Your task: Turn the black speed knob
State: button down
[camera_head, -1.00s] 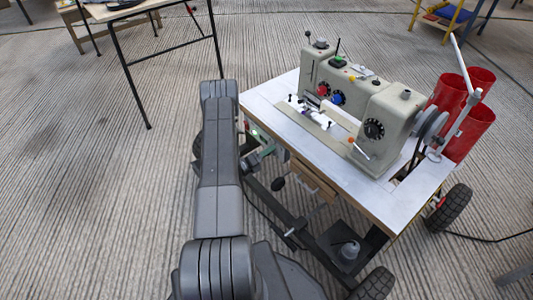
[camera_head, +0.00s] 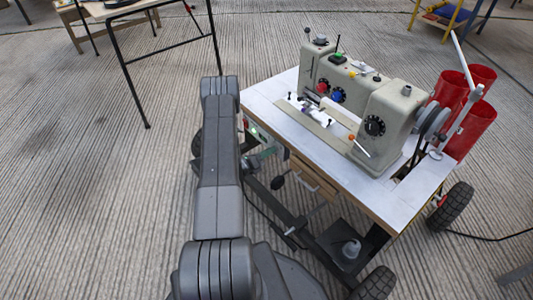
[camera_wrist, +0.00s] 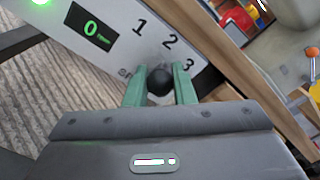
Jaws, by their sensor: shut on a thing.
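The black speed knob (camera_wrist: 159,82) is a round dark knob on a light control panel (camera_wrist: 130,48) marked 1, 2 and 3. My gripper (camera_wrist: 160,84) has its two green fingers shut on the knob, one on each side. Lettering beginning "SP" beside the knob is partly hidden by a finger. In the head view my gripper (camera_head: 264,157) is at the left edge of the sewing machine table, and the knob cannot be made out there.
The sewing machine (camera_head: 375,115) stands on a white-topped wheeled table (camera_head: 385,195). Its wooden edge runs close beside the panel in the wrist view. Red cylinders (camera_head: 470,130) stand at the far right. A black-legged table (camera_head: 130,65) is at the upper left. Floor at left is clear.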

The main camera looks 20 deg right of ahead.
jog(key=shift+s+d+f+m+b, duration=0.1)
jog(key=shift+s+m+b, duration=0.15)
jog(key=shift+m, duration=0.45)
jog(key=shift+s+f+m+b, duration=0.1)
jog(key=shift+m+b, duration=0.25)
jog(key=shift+m, duration=0.35)
jog(key=c, duration=1.2)
grip_release()
jog(key=p+v, duration=0.3)
jog(key=v, duration=1)
jog(key=shift+s+a, duration=0.2)
jog(key=shift+a, duration=0.15)
